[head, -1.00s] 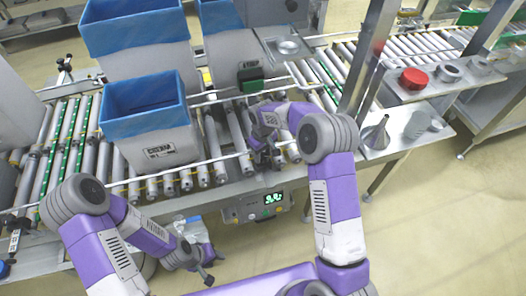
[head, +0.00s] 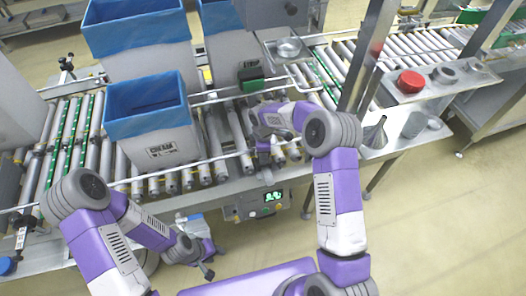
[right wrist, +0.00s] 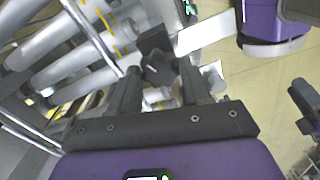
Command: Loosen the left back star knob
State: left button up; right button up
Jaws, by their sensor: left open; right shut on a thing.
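A dark star knob (right wrist: 160,69) shows in the right wrist view between the two dark fingers of my right gripper (right wrist: 160,84). The fingers are shut on it from both sides. In the head view my right gripper (head: 264,142) is at the conveyor's front edge, right of the nearest grey box, and the knob there is too small and covered to make out. My left gripper (head: 208,262) is open and empty, low in front of the conveyor. I cannot tell from these views whether the held knob is the left back one.
A grey box with a blue liner (head: 148,125) stands on the rollers, with more lined boxes behind it. A control panel with a lit green display (head: 262,203) hangs below the front edge. A red round part (head: 411,81) and a metal funnel (head: 375,133) are at the right.

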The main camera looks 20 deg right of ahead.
jog(key=n+p, duration=0.1)
jog(key=n, duration=0.4)
jog(key=shift+n, duration=0.3)
jog(key=n+p, duration=0.1)
jog(key=n, duration=0.3)
jog(key=shift+n, duration=0.3)
jog(key=o, duration=1.1)
jog(key=shift+c, duration=0.2)
